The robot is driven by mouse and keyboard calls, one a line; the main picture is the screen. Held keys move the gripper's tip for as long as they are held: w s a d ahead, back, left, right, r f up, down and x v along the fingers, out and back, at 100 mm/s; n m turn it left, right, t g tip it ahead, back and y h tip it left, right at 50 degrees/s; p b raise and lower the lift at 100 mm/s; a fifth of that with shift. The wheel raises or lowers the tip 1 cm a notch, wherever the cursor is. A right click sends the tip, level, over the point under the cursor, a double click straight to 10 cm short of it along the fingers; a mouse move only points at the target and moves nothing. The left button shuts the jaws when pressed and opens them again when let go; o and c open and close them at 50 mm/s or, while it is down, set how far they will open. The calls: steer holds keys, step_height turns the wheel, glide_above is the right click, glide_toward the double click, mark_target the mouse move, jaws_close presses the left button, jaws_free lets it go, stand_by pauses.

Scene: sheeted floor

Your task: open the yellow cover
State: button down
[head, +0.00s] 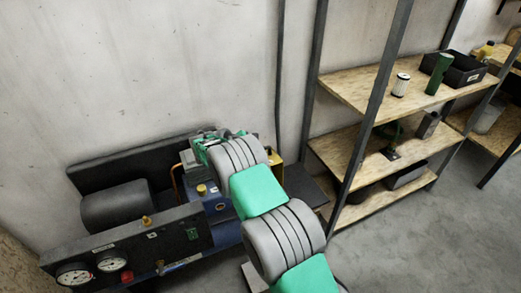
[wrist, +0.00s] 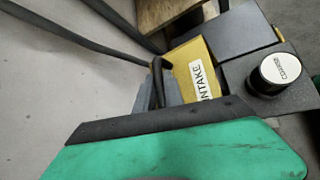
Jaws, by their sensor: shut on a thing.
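The yellow cover (wrist: 203,68), labelled "INTAKE", shows in the wrist view just right of the fingers. In the head view a small part of the yellow cover (head: 276,157) shows past my arm. My gripper (wrist: 158,92) is shut at the cover's left edge, on what looks like a dark upright bar or handle there. The exact contact is partly hidden by the green and black gripper body. In the head view my arm hides the fingertips.
A black cylinder with a white labelled top (wrist: 280,70) stands on a dark plate right of the cover. The blue machine with gauges (head: 75,275) lies left of my arm. A shelf rack (head: 375,85) stands at right. Open floor (head: 430,240) lies front right.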

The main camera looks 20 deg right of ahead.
steer(key=shift+a+f, duration=0.1)
steer(key=shift+a, duration=0.05)
steer(key=c, duration=1.6)
jaws_free()
steer(key=shift+o, duration=0.7)
steer(key=shift+d, duration=0.2)
steer(key=v, duration=0.7)
steer(key=shift+s+a+r+b, duration=0.2)
steer(key=shift+a+r+b, duration=0.05)
steer(key=shift+b, duration=0.05)
steer(key=shift+r, duration=0.1)
